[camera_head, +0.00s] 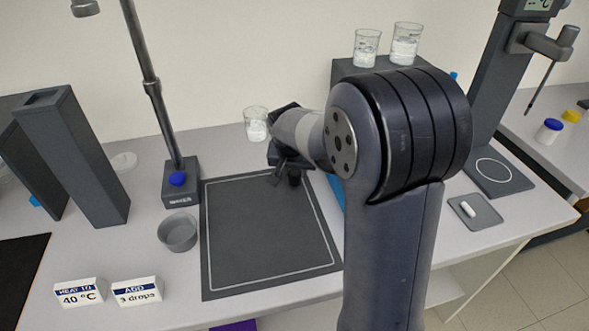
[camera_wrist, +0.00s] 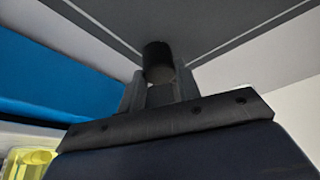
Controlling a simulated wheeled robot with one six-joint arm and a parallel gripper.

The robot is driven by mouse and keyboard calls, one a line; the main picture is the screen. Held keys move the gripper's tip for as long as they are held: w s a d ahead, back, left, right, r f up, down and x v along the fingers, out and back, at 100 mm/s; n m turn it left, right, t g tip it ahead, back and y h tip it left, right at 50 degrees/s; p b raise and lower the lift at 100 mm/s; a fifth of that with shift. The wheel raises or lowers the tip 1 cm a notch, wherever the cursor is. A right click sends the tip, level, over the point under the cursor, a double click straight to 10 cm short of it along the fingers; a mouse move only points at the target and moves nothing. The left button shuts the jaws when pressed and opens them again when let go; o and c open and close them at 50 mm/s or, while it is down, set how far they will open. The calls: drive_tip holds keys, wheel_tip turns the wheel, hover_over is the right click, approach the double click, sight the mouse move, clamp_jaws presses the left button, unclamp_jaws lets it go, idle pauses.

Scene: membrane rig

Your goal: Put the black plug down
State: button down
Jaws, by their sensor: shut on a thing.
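The black plug (camera_wrist: 157,58) is a small dark cylinder between the two fingers of my gripper (camera_wrist: 160,88) in the wrist view. My gripper is shut on it. In the head view the plug (camera_head: 294,178) shows as a small dark shape beside my gripper (camera_head: 281,172), over the far right corner of the dark mat (camera_head: 262,235). My arm hides part of this area. I cannot tell whether the plug touches the mat.
A glass beaker (camera_head: 256,124) stands just behind my gripper. A grey bowl (camera_head: 178,232) sits left of the mat, near the stand with the blue knob (camera_head: 177,179). Two label cards (camera_head: 137,291) stand at the front left. The mat's middle is clear.

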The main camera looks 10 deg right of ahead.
drive_tip(key=c, duration=1)
unclamp_jaws()
drive_tip(key=shift+f, duration=0.1)
drive_tip(key=shift+r, duration=0.25)
drive_tip(key=v, duration=1.2)
drive_tip(key=shift+f, duration=0.1)
drive_tip(key=shift+f, duration=0.1)
